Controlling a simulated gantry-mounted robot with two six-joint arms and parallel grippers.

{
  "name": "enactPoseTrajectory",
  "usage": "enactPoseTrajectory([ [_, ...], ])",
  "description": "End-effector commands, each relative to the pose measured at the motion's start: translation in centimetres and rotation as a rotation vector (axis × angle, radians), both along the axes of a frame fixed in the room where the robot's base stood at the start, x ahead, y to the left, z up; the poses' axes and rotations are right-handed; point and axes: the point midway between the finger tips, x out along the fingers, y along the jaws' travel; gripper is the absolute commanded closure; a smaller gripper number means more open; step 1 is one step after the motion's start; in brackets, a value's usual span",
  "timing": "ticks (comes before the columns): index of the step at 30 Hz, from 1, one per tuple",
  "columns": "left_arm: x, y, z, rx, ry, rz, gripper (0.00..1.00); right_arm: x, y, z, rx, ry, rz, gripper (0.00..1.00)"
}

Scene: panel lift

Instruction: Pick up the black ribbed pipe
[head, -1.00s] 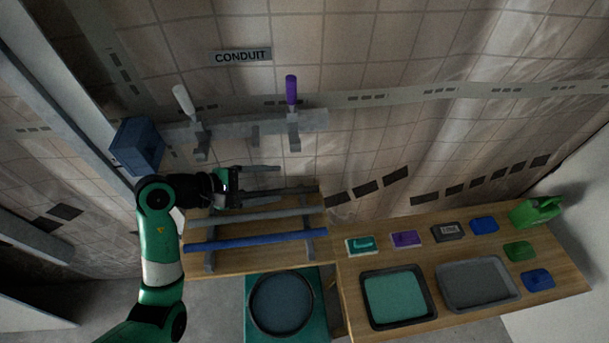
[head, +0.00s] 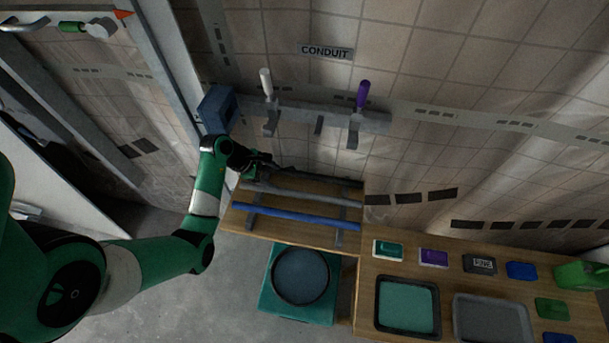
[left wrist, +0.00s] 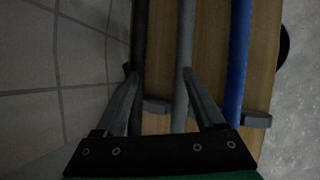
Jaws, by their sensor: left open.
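The black ribbed pipe (head: 325,181) lies at the back of a wooden rack, beside a grey pipe and a blue pipe. It also shows in the left wrist view (left wrist: 140,38), left of the grey pipe (left wrist: 185,38) and the blue pipe (left wrist: 238,60). My left gripper (head: 272,168) is over the left end of the rack. In the left wrist view its open fingers (left wrist: 159,74) point along the pipes. One fingertip overlaps the black pipe and the other overlaps the grey pipe; I cannot tell whether they touch. My right gripper is not in view.
A wall rail (head: 385,117) with a white-handled and a purple-handled tool is behind the rack. A blue box (head: 217,108) is by its left end. The right bench (head: 368,318) holds trays and small coloured items. A round basin (head: 300,276) is in front.

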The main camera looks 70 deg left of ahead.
Motion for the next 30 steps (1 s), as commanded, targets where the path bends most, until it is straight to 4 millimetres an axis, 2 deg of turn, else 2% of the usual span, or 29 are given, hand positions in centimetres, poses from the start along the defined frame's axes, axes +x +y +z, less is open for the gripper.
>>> enactPoseTrajectory([
  [1, 1.5, -0.1, -0.1, 0.002, 0.000, -0.006, 0.29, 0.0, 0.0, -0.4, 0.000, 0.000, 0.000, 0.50],
  [3, 3.1, -0.1, -0.1, 0.002, 0.000, -0.006, 0.29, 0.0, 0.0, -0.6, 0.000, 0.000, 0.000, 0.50],
  [6, 4.8, -0.2, -0.1, 0.001, 0.000, -0.004, 0.29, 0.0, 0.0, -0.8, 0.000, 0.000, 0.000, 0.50],
  [14, 5.9, -0.2, 0.0, 0.001, -0.001, 0.000, 0.29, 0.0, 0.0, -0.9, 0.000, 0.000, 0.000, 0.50],
  [17, 7.2, -0.3, -0.1, 0.000, 0.000, -0.003, 0.29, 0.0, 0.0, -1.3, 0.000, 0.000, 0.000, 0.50],
  [21, 8.4, -0.4, -3.0, -0.002, 0.002, -0.001, 0.29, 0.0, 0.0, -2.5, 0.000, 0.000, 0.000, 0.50],
  [24, 9.2, -0.3, -4.1, 0.000, 0.001, -0.001, 0.29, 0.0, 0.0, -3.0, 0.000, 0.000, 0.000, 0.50],
  [30, 9.4, -0.3, -4.3, 0.002, 0.000, 0.001, 0.29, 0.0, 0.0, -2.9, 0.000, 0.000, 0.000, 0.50],
])
